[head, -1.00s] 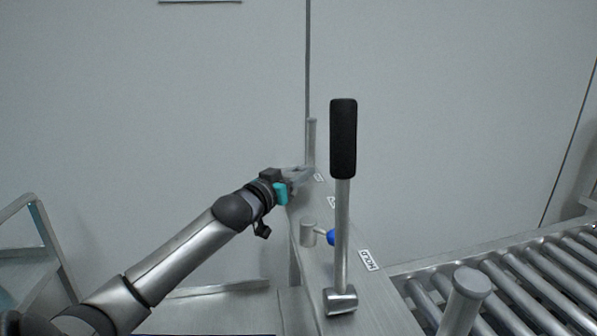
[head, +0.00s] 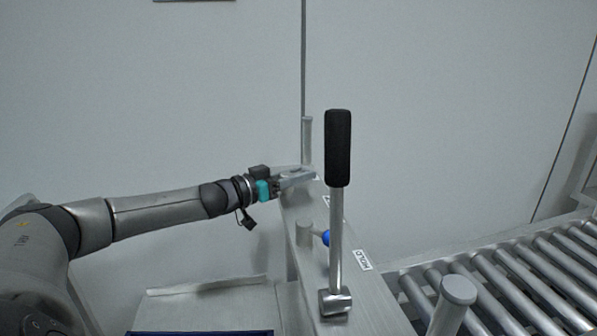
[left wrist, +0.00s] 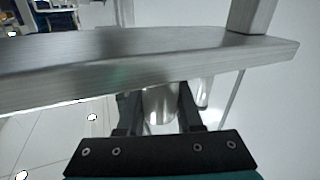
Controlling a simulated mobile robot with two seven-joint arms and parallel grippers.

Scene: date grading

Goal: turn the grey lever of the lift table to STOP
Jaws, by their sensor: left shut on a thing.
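My left gripper (head: 297,178) is at the far end of the narrow metal ledge (head: 352,296) in the head view. It is shut on a smooth metal cylinder (left wrist: 160,104), seen between the fingers in the left wrist view; this appears to be the grey lever, mostly hidden by the gripper in the head view. A small white label (head: 363,259) on the ledge seems to read HOLD. Another label (head: 326,200) near the gripper is partly hidden and not legible. I cannot make out STOP. My right gripper is not in view.
A tall lever with a black grip (head: 338,148) stands upright in front. A blue knob (head: 326,238) beside a short grey cylinder (head: 304,233) sits behind it. A grey post (head: 307,135) rises beyond my gripper. A roller conveyor (head: 500,285) lies at right.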

